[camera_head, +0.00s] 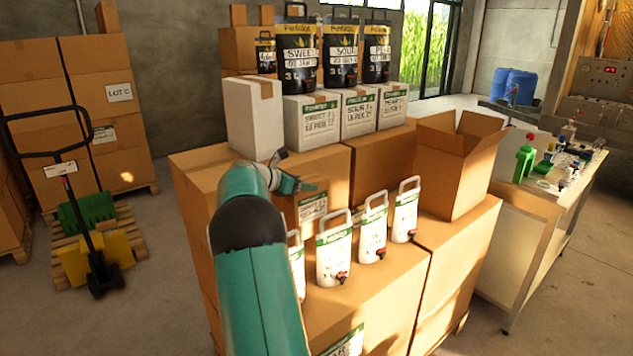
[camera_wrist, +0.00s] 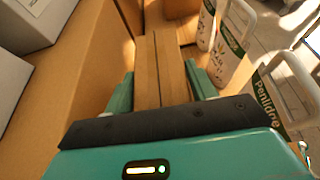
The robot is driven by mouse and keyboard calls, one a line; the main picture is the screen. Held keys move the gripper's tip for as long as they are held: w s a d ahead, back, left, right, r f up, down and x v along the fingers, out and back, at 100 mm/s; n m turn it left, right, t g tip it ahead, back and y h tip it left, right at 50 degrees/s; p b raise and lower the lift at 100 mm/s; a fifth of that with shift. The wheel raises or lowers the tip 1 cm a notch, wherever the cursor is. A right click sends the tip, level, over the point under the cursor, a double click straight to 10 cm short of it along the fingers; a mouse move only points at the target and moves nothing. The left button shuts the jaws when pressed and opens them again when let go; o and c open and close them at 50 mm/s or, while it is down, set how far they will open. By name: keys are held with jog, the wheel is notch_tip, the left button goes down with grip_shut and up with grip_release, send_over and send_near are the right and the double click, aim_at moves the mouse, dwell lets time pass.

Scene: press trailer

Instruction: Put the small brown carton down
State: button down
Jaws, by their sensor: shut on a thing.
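The small brown carton (camera_head: 312,207) with a green and white label is upright in front of the back row of big boxes. In the wrist view the small brown carton (camera_wrist: 150,72) shows its taped top between the two teal fingers. My gripper (camera_wrist: 160,88) is shut on it from above; it also shows in the head view (camera_head: 295,186).
White handled pouches (camera_head: 334,252) stand in a row just right of the carton, on large brown boxes (camera_head: 375,300). White cartons (camera_head: 312,122) and black jugs (camera_head: 341,62) stand behind. An open box (camera_head: 455,165) is at the right, and a pallet jack (camera_head: 85,230) at the left.

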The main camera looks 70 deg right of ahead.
aim_at(301, 202)
jog(key=shift+s+a+f, duration=0.1)
jog(key=shift+f, duration=3.1)
jog(key=shift+c, duration=2.4)
grip_release()
jog(key=shift+f, duration=0.15)
jog(key=shift+w+a+r, duration=0.2)
jog(key=shift+a+r, duration=0.1)
jog(key=v, duration=1.1)
jog(key=shift+w+a, duration=0.15)
jog(key=shift+a, duration=0.05)
